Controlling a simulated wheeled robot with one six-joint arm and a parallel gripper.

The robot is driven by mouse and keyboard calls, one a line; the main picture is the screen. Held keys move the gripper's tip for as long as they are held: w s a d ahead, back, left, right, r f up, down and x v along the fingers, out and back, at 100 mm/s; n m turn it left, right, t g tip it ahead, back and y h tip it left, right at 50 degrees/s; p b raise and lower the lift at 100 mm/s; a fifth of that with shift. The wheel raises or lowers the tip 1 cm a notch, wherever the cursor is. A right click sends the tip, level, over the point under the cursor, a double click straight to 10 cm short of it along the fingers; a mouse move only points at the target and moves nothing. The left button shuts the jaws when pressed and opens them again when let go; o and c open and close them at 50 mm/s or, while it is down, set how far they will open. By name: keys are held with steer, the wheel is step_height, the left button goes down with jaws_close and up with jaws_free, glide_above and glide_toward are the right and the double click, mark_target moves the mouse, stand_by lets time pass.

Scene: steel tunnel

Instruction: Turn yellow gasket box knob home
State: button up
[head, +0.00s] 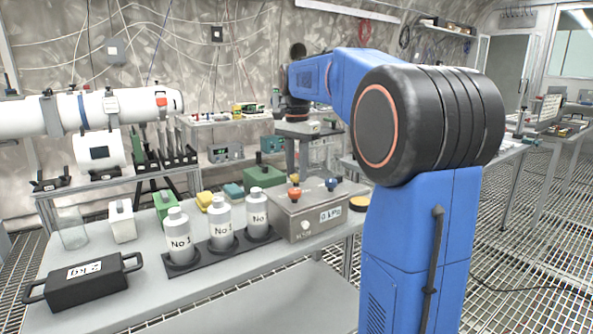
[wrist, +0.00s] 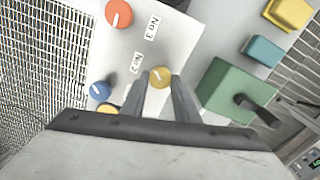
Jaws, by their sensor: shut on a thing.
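The gasket box (head: 290,222) is a grey box on the bench, with a gauge label on its front. Its top carries a yellow knob (head: 294,178), an orange-red knob (head: 294,194) and a blue knob (head: 331,183). My gripper (wrist: 166,80) is shut on the yellow knob, which shows in the wrist view (wrist: 160,77) between the two fingertips. A pale pointer line on the knob slants toward the upper left there. The orange-red knob (wrist: 119,13) and blue knob (wrist: 98,91) stand clear of the fingers. Labels "No 3" and "No 2" are on the box top.
A green box (wrist: 235,90) with a dark handle stands close beside the gasket box. White bottles (head: 222,222) in a dark rack stand left of it in the head view. A black 2 kg weight (head: 87,280) lies at the bench's near left.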

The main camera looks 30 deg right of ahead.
mark_target(297, 175)
steer(key=shift+m, duration=0.7)
steer(key=o, duration=1.1)
steer(key=shift+c, duration=0.2)
step_height(297, 175, up, 18)
steer(key=shift+f, duration=0.25)
